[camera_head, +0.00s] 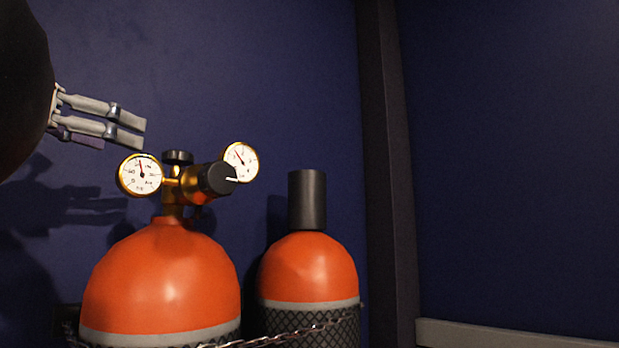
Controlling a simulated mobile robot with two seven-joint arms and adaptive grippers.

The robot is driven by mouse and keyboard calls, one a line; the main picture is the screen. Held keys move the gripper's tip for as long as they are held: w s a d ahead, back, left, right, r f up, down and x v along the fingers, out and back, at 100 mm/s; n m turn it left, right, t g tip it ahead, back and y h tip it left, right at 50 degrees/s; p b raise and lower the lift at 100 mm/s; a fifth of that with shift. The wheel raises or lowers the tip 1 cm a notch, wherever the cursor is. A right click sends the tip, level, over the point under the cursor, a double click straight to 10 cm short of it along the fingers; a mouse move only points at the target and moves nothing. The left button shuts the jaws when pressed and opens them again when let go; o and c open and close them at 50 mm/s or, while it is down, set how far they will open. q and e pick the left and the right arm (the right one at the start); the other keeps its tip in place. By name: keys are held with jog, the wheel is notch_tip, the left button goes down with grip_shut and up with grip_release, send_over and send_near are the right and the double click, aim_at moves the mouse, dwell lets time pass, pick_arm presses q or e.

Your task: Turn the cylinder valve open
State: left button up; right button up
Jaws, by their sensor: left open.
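An orange gas cylinder (160,280) stands upright at the lower left, with a brass regulator on its neck. The regulator carries two round white gauges, a left one (140,175) and a right one (240,161), and a black knob (217,179). A small dark valve cap (178,157) sits on top of the cylinder neck, between the gauges. My left gripper (140,133) comes in from the left, above the left gauge and up-left of the dark cap. It is open and appears empty, apart from the valve. My right gripper is not in view.
A second orange cylinder (308,268) with a tall dark cap (307,199) stands to the right. A chain (300,334) runs across the front of both cylinders. A dark vertical post (388,170) stands further right, against blue walls. The right side is clear.

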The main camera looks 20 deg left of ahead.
aim_at(164, 157)
pick_arm(q)
jog(key=w+a+m+g+h, duration=0.1)
jog(key=w+a+m+h, duration=0.2)
jog(key=a+m+h, duration=0.15)
jog(key=shift+n+h, duration=0.45)
jog(key=x, duration=0.5)
jog(key=d+x, duration=0.1)
jog(key=x, duration=0.5)
jog(key=shift+w+d+f, duration=0.1)
jog(key=shift+d, duration=0.05)
jog(key=c, duration=1.2)
